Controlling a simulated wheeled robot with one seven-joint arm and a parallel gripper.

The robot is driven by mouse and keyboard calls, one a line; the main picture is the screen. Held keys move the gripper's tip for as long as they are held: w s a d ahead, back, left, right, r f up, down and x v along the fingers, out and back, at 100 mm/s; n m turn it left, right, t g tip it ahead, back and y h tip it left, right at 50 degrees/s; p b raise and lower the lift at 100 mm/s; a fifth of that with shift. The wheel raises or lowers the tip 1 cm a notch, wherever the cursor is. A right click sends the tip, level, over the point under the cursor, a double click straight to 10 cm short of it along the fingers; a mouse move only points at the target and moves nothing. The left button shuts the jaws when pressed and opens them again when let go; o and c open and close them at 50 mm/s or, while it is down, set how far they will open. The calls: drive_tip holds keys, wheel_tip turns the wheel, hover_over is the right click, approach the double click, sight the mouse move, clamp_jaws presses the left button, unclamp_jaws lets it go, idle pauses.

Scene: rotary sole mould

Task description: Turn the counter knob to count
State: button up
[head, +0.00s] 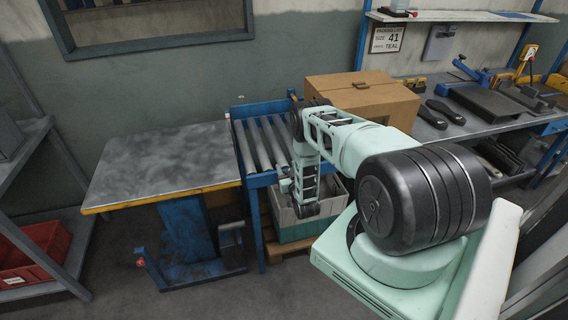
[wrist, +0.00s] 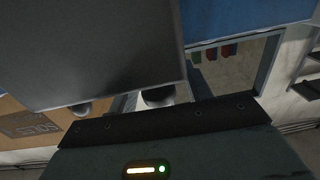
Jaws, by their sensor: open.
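I cannot make out the counter knob in either view. A small grey wall box (head: 439,44) hangs under the shelf at the upper right of the head view, too small to show any knob or digits.
A cardboard box (head: 362,97) stands behind my arm. The workbench (head: 432,130) at right bears dark soles and blue tools. A metal-topped table (head: 160,160) stands left of the roller conveyor (head: 262,145). A red bin (head: 35,255) sits on the left rack. Floor is free at front left.

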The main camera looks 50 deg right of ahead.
drive_tip(key=c, duration=1)
drive_tip(key=shift+o, duration=0.2)
drive_tip(key=shift+f+n+y+b, duration=0.1)
drive_tip(key=shift+n+y+b, duration=0.2)
drive_tip(key=shift+y+b, duration=0.15)
drive_tip(key=n+t+y+b, duration=0.1)
drive_tip(key=y, duration=0.1)
drive_tip(key=n+y+b, duration=0.1)
drive_tip(key=y, duration=0.1)
drive_tip(key=shift+w+a+f+n+t, duration=0.1)
drive_tip(key=shift+a+n+t, duration=0.1)
drive_tip(key=shift+n+t, duration=0.15)
drive_tip(key=shift+a+n+t+y+b, duration=0.15)
drive_tip(key=shift+n+y+b, duration=0.65)
drive_tip(key=shift+y, duration=0.35)
drive_tip(key=shift+a+n+t+y+b, duration=0.1)
drive_tip(key=shift+n+y+b, duration=0.55)
drive_tip(key=shift+y+b, duration=0.35)
drive_tip(key=shift+r+y, duration=0.2)
drive_tip(key=shift+y, duration=0.1)
drive_tip(key=o, duration=1)
drive_tip(key=shift+c, duration=0.2)
